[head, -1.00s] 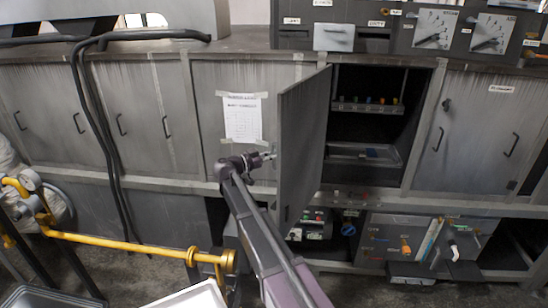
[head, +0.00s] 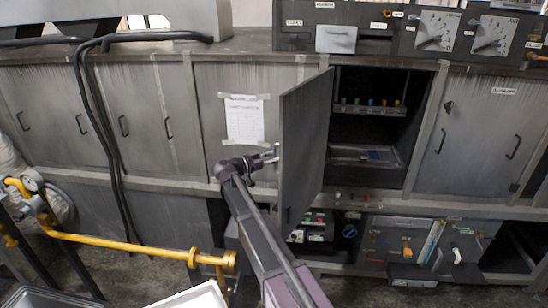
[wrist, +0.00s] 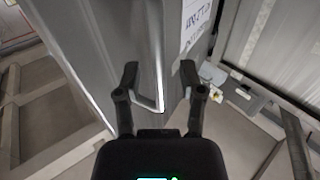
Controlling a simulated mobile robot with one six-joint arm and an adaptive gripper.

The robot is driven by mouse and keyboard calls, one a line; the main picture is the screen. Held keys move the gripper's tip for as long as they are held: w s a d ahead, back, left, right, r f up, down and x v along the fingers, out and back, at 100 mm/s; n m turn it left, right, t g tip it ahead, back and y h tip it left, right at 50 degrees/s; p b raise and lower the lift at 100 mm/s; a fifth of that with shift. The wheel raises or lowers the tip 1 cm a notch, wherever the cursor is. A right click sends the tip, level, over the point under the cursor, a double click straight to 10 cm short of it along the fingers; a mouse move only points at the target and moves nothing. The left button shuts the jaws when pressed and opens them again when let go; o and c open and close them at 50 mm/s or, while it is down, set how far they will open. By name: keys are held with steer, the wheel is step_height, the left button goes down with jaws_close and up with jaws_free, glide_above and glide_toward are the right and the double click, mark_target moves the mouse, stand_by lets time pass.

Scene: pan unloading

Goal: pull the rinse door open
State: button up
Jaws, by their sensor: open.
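The rinse door (head: 304,150) is a grey metal panel standing swung out from a dark cabinet opening, its free edge towards me. My gripper (head: 276,155) is just left of that free edge, on the door's outer-face side. In the wrist view my gripper (wrist: 160,82) is open, its two black fingers apart. A thin pale handle (wrist: 159,55) on the door (wrist: 120,50) runs down between the fingers. I cannot tell whether either finger touches it. In the head view the handle is mostly hidden by the door edge and gripper.
The cabinet opening (head: 370,120) holds a rack with several coloured items and a tray below. A closed door with a paper sheet (head: 244,119) lies left of the open door. A yellow pipe (head: 130,243) and a white bin (head: 195,297) stand in the front left.

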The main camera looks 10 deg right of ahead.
steer(key=v, duration=1.1)
steer(key=shift+a, duration=0.2)
